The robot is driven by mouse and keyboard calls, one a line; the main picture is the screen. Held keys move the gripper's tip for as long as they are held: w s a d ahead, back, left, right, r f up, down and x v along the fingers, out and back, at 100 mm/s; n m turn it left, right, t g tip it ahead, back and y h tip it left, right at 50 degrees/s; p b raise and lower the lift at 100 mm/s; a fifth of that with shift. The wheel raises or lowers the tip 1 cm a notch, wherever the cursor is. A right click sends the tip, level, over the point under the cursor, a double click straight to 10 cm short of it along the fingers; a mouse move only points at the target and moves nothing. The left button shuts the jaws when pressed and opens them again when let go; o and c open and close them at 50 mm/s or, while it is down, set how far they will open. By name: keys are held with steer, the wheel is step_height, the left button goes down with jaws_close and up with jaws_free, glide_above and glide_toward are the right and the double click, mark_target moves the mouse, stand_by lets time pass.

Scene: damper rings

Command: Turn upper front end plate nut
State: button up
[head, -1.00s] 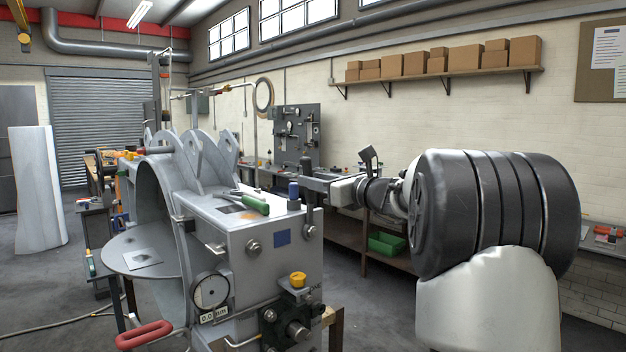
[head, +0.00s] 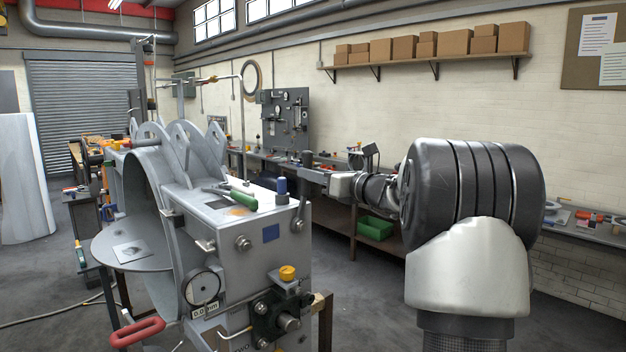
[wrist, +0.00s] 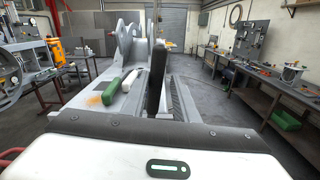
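The grey machine (head: 225,215) stands left of centre in the head view, with round end plates and lugs on its far side. Hex bolt heads (head: 243,243) show on its front face. A dark plate (head: 265,310) with a protruding stud and nut (head: 289,323) sits lower down; I cannot tell which nut is the named one. My gripper (head: 308,168) is beyond the machine's right top corner, apart from the front face. In the wrist view its dark finger (wrist: 157,78) stands upright beside the machine top. I see nothing held; the finger gap is unclear.
A green-handled tool (head: 240,197) and a blue-capped post (head: 282,187) are on the machine top. A yellow knob (head: 288,272), dial gauge (head: 203,288) and red handle (head: 137,332) are at the front. A workbench (head: 385,230) lines the wall. Floor right of the machine is clear.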

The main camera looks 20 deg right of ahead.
steer(key=a+n+b, duration=0.1)
steer(key=s+n+b, duration=0.1)
steer(key=b, duration=0.1)
steer(key=shift+a+f, duration=0.1)
steer(key=shift+a, duration=0.25)
steer(key=shift+w+a+p, duration=0.15)
steer(key=shift+a+p, duration=0.1)
steer(key=shift+p, duration=0.05)
steer(key=shift+c, duration=0.2)
jaws_close()
steer(key=shift+r+p, duration=0.3)
steer(key=shift+p, duration=0.45)
steer(key=shift+f, duration=0.15)
